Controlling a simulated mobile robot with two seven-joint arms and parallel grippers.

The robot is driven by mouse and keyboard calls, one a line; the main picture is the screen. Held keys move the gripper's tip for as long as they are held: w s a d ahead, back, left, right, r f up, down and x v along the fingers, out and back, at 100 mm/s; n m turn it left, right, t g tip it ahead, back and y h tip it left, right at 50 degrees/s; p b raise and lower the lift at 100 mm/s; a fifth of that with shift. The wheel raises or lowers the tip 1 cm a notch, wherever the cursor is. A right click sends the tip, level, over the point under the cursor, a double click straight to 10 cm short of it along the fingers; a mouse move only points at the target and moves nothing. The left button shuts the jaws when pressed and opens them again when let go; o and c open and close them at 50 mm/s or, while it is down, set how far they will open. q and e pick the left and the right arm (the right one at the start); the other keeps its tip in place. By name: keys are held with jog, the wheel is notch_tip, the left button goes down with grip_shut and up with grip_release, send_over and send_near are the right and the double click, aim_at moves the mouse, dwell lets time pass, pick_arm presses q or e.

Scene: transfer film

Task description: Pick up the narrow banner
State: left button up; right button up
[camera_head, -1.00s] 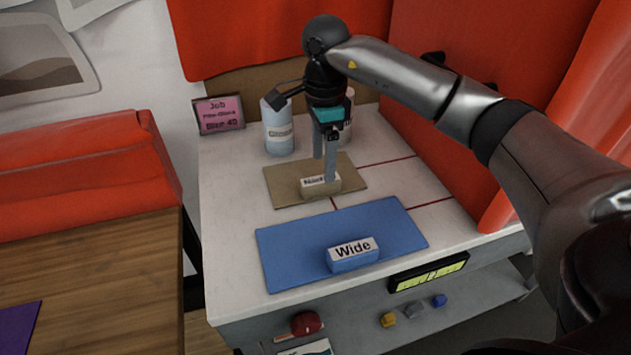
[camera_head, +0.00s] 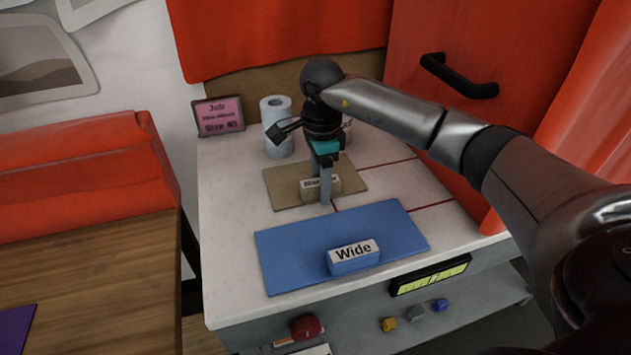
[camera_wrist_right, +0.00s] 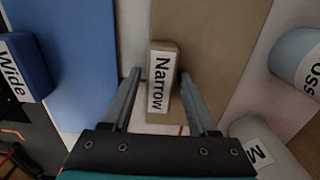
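The narrow banner (camera_head: 285,195) is a flat tan sheet on the white table, behind the blue sheet; it also shows in the right wrist view (camera_wrist_right: 215,50). A tan block labelled "Narrow" (camera_wrist_right: 163,85) sits at its front edge and also shows in the head view (camera_head: 334,184), partly hidden by a finger. My right gripper (camera_head: 322,188) is low over this block, pointing down. In the right wrist view, its fingers (camera_wrist_right: 160,73) are open on either side of the block, with visible gaps. My left gripper is out of view.
A blue sheet (camera_head: 290,255) with a blue "Wide" block (camera_head: 353,262) lies in front. Two pale labelled cylinders, one of them a roll (camera_head: 278,140), stand behind. A pink sign (camera_head: 218,117) stands at the back left. Red panels border the back and right.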

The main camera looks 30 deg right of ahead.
grip_shut()
dwell(0.5)
